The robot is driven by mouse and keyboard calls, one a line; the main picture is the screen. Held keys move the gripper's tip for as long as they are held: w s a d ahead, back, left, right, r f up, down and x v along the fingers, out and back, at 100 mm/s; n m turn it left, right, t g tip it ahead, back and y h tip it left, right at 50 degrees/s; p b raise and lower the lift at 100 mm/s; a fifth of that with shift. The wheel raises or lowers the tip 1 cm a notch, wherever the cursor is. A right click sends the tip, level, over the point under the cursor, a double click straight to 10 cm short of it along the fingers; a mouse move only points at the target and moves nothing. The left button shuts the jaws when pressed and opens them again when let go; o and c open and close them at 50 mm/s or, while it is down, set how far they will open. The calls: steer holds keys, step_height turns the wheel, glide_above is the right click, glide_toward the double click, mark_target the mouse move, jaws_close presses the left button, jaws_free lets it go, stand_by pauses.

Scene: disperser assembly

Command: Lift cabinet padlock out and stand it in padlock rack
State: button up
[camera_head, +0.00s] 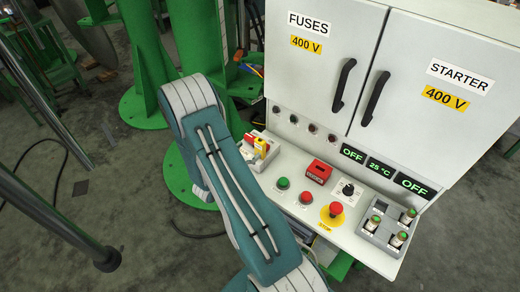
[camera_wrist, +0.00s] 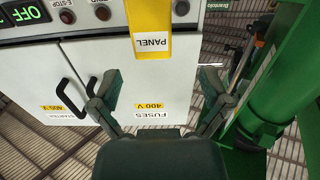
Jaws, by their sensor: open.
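My gripper (camera_wrist: 160,80) is open in the wrist view, with its two fingers apart and nothing seen between them. A yellow piece with a white PANEL label (camera_wrist: 150,43) shows beyond the fingertips, by the panel's edge. I cannot tell whether it is a padlock. In the head view a small pale holder (camera_head: 249,160) on the left end of the panel carries a yellow piece (camera_head: 260,143) and a red piece beside it. A red block with a small label (camera_head: 318,171) stands nearby. I cannot tell which is the cabinet padlock or the rack.
The cabinet doors (camera_head: 330,55) have black handles (camera_head: 343,86). The sloped panel holds a green button (camera_head: 283,183), a red stop button (camera_head: 335,210) and a grey tray (camera_head: 366,225) of green-topped cylinders. A green column (camera_wrist: 267,80) stands right in the wrist view.

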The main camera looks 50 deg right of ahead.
mark_target(258, 144)
steer(key=d, duration=0.5)
steer(key=shift+s+d, duration=0.15)
steer(key=shift+d, duration=0.05)
steer(key=shift+c, duration=0.3)
jaws_close()
